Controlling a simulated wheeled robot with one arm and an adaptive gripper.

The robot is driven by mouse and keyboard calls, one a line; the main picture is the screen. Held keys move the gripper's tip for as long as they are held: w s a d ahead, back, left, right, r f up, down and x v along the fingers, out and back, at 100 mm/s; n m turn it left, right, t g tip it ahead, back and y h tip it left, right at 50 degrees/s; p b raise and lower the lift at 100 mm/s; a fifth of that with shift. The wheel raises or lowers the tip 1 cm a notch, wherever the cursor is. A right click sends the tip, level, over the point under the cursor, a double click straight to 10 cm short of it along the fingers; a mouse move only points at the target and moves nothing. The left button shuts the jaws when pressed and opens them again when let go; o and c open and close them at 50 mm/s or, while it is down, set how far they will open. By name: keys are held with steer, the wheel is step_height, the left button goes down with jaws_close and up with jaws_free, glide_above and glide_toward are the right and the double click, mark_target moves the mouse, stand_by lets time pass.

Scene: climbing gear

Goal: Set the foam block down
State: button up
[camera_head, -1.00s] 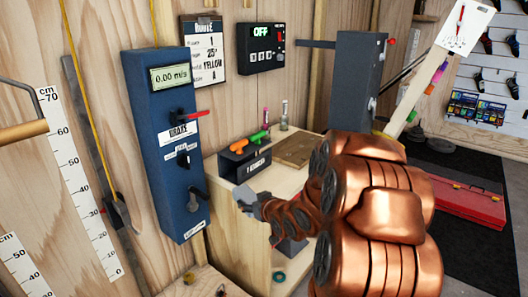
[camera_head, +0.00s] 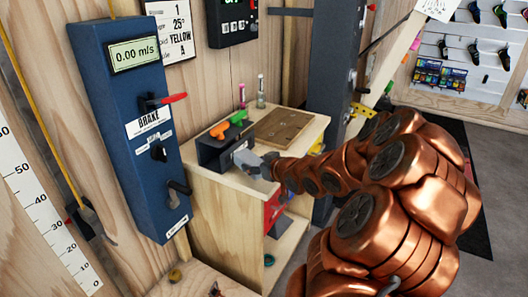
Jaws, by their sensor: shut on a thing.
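My gripper (camera_head: 262,164) is at the end of the copper-coloured arm, over the top of the wooden cabinet (camera_head: 228,205). It is shut on the foam block (camera_head: 245,158), of which only a small pale grey face shows at the tip. The fingers are small here and partly hidden by the wrist. The block is in front of the right end of the dark rack (camera_head: 215,153). I cannot tell whether the block touches the rack or the cabinet top.
The rack holds an orange and a green handle. A brown board (camera_head: 284,128) lies behind it on the cabinet top, with two small bottles near the wall. A blue brake box (camera_head: 130,130) hangs at left. A dark post (camera_head: 333,85) stands behind the cabinet.

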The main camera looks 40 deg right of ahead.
steer(key=w+d+p, duration=0.1)
steer(key=w+d, duration=0.1)
steer(key=d, duration=0.1)
steer(key=w+d+p, duration=0.1)
steer(key=w+d, duration=0.1)
steer(key=d, duration=0.1)
steer(key=w+d+f+p, duration=0.1)
steer(key=w+d+p, duration=0.1)
steer(key=d, duration=0.2)
steer(key=shift+w, duration=0.1)
steer(key=shift+w+d+f, duration=0.1)
steer(key=shift+d+f, duration=0.05)
steer(key=shift+f, duration=1.7)
steer(key=shift+f, duration=0.1)
steer(key=shift+f, duration=0.1)
steer(key=o, duration=1.1)
steer(key=shift+o, duration=0.2)
